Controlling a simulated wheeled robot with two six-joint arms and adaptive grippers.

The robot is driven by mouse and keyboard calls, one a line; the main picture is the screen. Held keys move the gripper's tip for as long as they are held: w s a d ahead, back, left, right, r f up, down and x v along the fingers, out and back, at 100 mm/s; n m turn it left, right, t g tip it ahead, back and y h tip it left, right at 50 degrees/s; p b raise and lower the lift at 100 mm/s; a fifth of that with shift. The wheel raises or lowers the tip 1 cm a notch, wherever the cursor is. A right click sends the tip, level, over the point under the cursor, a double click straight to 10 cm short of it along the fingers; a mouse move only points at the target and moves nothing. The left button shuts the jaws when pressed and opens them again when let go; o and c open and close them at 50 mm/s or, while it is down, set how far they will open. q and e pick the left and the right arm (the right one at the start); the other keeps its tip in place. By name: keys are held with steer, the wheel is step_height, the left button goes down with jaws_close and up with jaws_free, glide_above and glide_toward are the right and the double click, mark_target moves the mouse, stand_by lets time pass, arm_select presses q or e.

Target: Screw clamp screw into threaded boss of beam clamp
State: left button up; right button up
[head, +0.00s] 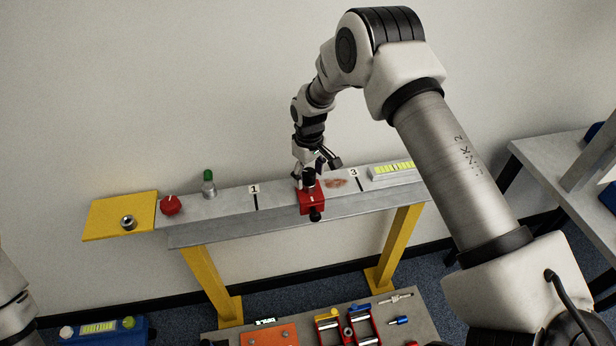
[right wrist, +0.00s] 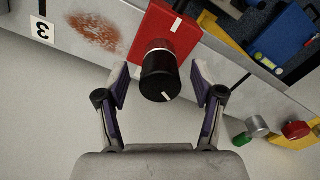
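The red beam clamp (head: 311,202) sits on the grey steel beam, between the labels 1 and 3. The clamp screw's black knob (right wrist: 159,77) stands on the clamp's red body (right wrist: 168,28) in the right wrist view, with a white line on its end and a pale collar at its base. The threads and boss are hidden. My right gripper (head: 309,177) is above the clamp. In the right wrist view my right gripper (right wrist: 162,82) is open, one finger on each side of the knob, with visible gaps. My left gripper is out of view.
The beam (head: 228,208) also carries a silver cylinder with a green top (head: 209,184), a red knob (head: 171,205) and a level (head: 392,170). A yellow plate (head: 108,218) is at its left end. Below lies a grey board (head: 415,322) with tools.

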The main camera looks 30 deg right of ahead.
mark_target(309, 172)
step_height(309, 172, up, 5)
steer(key=p, duration=0.3)
steer(key=shift+f, duration=0.2)
